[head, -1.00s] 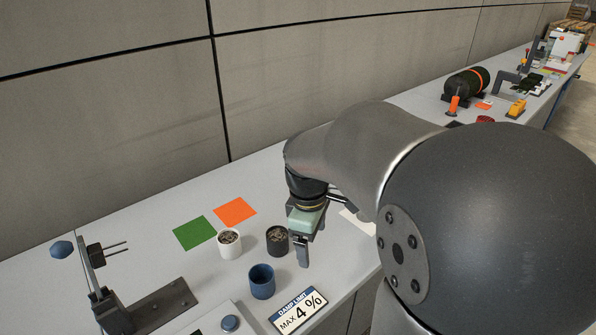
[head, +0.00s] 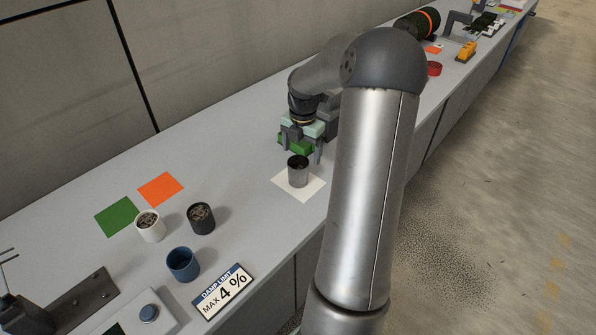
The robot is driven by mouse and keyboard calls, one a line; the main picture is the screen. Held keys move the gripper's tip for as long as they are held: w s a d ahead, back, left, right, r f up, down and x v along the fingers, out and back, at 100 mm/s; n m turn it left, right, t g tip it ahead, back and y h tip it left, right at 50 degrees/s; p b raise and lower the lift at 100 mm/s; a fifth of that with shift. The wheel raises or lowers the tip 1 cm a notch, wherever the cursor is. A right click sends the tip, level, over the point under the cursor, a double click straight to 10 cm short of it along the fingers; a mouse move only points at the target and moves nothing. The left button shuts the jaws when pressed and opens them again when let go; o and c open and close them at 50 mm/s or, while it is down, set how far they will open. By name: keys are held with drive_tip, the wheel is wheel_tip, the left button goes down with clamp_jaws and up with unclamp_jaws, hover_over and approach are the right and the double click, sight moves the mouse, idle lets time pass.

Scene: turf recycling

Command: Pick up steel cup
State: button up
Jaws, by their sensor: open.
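The steel cup (head: 298,174) stands upright on a white square (head: 283,187) on the grey bench. It is a metallic cylinder with a dark opening. My gripper (head: 300,153) points down, its fingers apart, at the cup's far upper side in the picture. One finger shows to the left of the cup's rim and one to the right. I cannot tell whether the fingers touch the cup or how far behind it they are. Nothing is seen held. A green block-like thing (head: 295,143) shows between the fingers, partly hidden.
To the left stand a white cup (head: 150,227), a black cup (head: 201,219) and a blue cup (head: 183,265). Green (head: 116,216) and orange (head: 160,188) squares lie behind them. A "DAMP LIMIT MAX 4 %" sign (head: 223,291) is at the front edge. Bench between the cups and white square is clear.

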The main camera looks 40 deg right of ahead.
sight(301, 163)
wheel_tip(301, 163, down, 4)
drive_tip(key=shift+w+f, duration=0.1)
drive_tip(key=shift+w+a+f+p, duration=0.1)
drive_tip(key=shift+w+f+p, duration=0.1)
drive_tip(key=shift+f, duration=0.65)
drive_tip(key=shift+w+a+f+p, duration=0.1)
drive_tip(key=shift+f+p, duration=0.05)
drive_tip(key=shift+f, duration=0.75)
drive_tip(key=shift+w+a+f+p, duration=0.1)
drive_tip(key=shift+f+p, duration=0.1)
drive_tip(key=shift+f, duration=0.65)
drive_tip(key=shift+d, duration=0.1)
drive_tip(key=c, duration=1.1)
